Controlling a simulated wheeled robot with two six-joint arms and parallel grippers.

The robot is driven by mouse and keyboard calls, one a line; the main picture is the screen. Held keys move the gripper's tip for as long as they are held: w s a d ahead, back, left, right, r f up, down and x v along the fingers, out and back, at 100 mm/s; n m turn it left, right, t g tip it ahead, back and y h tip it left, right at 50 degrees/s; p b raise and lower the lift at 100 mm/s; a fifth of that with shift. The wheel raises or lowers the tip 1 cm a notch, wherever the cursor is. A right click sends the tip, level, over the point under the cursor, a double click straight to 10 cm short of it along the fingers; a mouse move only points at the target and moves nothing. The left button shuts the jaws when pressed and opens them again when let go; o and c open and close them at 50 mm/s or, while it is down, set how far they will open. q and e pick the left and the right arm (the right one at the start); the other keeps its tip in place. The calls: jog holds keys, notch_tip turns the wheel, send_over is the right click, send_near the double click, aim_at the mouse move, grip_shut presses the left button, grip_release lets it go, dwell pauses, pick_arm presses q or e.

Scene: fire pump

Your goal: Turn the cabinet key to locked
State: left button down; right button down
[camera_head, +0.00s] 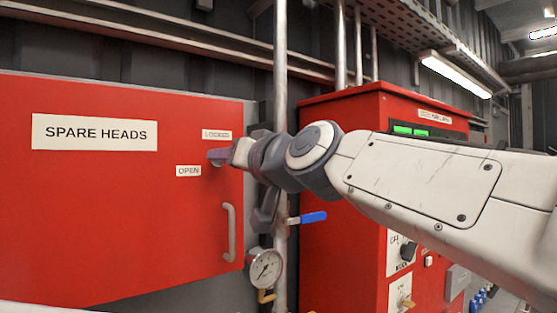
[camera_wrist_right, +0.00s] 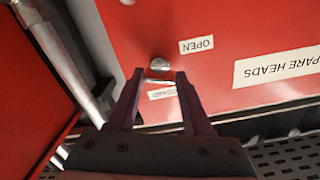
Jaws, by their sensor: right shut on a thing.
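The red cabinet (camera_head: 90,210) with a "SPARE HEADS" sign fills the left of the head view. Its "LOCKED" label (camera_head: 217,134) is above the lock and its "OPEN" label (camera_head: 188,171) is to the lower left. The right wrist view shows the scene turned over, with the silver key and lock (camera_wrist_right: 160,65) at the fingertips. Which label the key points at cannot be told. My left gripper is not in view.
A cabinet door handle (camera_head: 230,232) is below the lock. A vertical pipe (camera_head: 280,80), a blue-handled valve (camera_head: 308,218) and a pressure gauge (camera_head: 264,268) stand just right of the door. A red control cabinet (camera_head: 340,120) is behind my right arm.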

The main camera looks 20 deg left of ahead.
jog(key=shift+m+p, duration=1.05)
jog(key=shift+m, duration=6.25)
jog(key=shift+c, duration=1.6)
grip_release()
jog(key=b+v, duration=0.2)
jog(key=v, duration=0.8)
jog(key=shift+s+d+b, duration=0.15)
jog(key=shift+d+b, duration=0.05)
jog(key=shift+b, duration=0.15)
